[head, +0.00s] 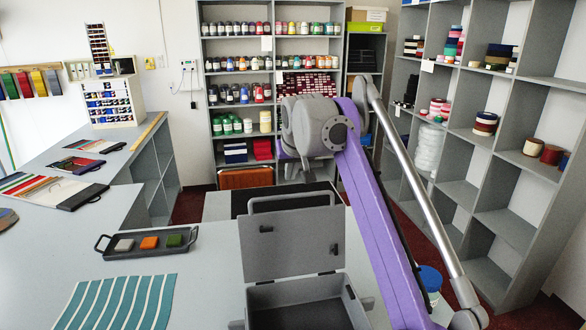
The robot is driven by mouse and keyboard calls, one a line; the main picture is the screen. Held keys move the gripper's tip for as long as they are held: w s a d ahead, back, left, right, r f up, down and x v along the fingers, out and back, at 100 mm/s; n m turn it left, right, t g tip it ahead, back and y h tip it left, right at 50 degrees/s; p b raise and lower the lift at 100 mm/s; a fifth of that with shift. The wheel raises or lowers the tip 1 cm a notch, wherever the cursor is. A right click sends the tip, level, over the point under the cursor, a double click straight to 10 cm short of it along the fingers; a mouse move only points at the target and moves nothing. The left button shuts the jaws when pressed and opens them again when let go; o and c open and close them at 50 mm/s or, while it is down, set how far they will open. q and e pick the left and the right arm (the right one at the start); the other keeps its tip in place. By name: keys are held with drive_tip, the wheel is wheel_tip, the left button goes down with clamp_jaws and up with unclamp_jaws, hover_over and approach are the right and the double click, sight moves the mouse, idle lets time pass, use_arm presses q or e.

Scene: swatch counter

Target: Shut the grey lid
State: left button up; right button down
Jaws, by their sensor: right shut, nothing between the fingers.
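The grey lid (305,248) stands open and nearly upright at the back of its grey box (345,300), at the front edge of the picture. The box's inside shows in part, and its bottom is cut off by the picture's edge. My right arm rises on the right of the box. My right gripper (304,164) is above and behind the lid, apart from it, small and partly hidden by the arm. It is shut and holds nothing. My left gripper is not in view.
A dark tray (109,250) with grey, orange and green blocks lies left of the box. A teal striped cloth (118,303) lies in front of it. Shelves (440,100) stand behind and to the right. The grey counter (212,275) between cloth and box is clear.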

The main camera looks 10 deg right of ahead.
drive_tip(key=f+b, duration=0.1)
drive_tip(key=f, duration=0.1)
drive_tip(key=s+f, duration=0.1)
drive_tip(key=f, duration=0.1)
drive_tip(key=shift+d+f+b, duration=0.1)
drive_tip(key=shift+b, duration=0.25)
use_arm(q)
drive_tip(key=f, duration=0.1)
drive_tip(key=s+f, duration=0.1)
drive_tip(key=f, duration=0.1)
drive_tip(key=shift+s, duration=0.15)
use_arm(e)
drive_tip(key=shift+w, duration=0.15)
drive_tip(key=shift+w, duration=0.1)
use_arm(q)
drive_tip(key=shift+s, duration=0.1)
use_arm(e)
drive_tip(key=shift+d, duration=0.1)
